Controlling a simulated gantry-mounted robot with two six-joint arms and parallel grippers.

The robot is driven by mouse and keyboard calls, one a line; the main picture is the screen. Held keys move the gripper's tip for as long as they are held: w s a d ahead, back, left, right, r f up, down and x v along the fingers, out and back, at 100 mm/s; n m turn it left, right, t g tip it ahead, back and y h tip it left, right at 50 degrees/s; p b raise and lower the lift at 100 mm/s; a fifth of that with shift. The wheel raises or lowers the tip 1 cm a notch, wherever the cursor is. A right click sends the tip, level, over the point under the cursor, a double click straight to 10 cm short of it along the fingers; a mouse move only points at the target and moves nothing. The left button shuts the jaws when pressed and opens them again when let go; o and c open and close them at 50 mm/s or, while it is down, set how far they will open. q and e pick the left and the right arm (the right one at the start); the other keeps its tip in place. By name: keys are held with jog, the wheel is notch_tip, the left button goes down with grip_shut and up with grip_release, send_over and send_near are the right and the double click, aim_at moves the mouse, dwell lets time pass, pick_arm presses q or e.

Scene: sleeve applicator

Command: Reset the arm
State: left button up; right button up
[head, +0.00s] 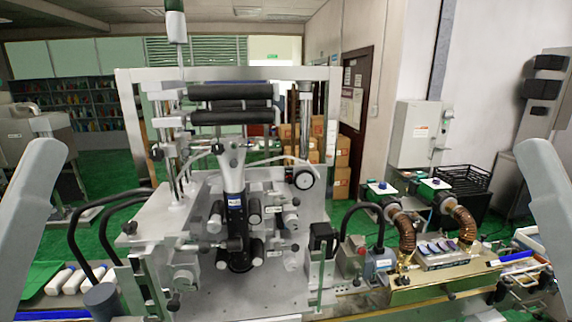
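The sleeve applicator (232,190) stands in the middle of the head view. It is a grey metal frame with black rollers (232,105) near the top and a white and black central part (236,200). My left arm shows as a pale grey link at the left edge, and my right arm as a similar link at the right edge. Both links are raised and apart from the machine. Neither gripper is visible, so I cannot see their fingers or whether they hold anything.
White bottles (62,279) lie on a conveyor at the lower left. A gold-coloured unit (440,284) with brown corrugated hoses (403,230) stands at the right. A black crate (462,178) and cardboard boxes (342,150) are behind. Black cable loops (80,225) stick out at the machine's left.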

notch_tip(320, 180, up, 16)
jog(key=p, duration=1.4)
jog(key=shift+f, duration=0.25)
